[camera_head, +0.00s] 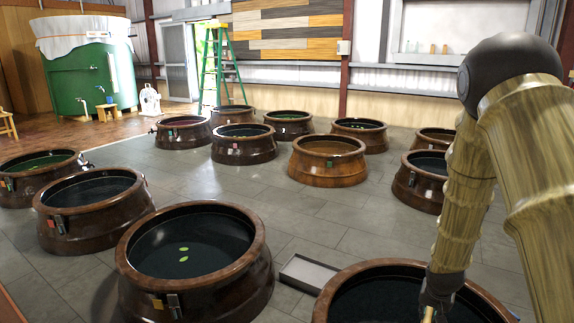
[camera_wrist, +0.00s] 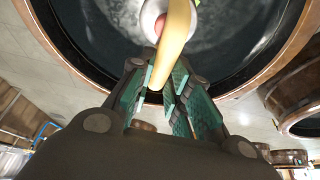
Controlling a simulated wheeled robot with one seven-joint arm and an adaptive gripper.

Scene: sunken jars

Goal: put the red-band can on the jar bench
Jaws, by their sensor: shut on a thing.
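My gripper (camera_head: 437,292) hangs over the mouth of the near right jar (camera_head: 335,296). In the wrist view my gripper (camera_wrist: 166,82) is shut on a long pale-yellow handle (camera_wrist: 178,40), which runs up towards the jar's inside. A white rounded thing (camera_wrist: 150,18) with a reddish spot shows partly behind the handle; I cannot tell whether it is part of the held thing. The jar's rim (camera_wrist: 268,72) encircles dark and grey contents. I cannot make out the red-band can or a jar bench for certain in either view.
A brown jar (camera_head: 140,270) with two green ovals inside stands left of the near right jar. A shallow grey tray (camera_head: 308,272) lies on the floor between them. Several more jars stand behind on grey tiles. A green tank (camera_head: 85,75) and a green ladder (camera_head: 212,65) stand at the back.

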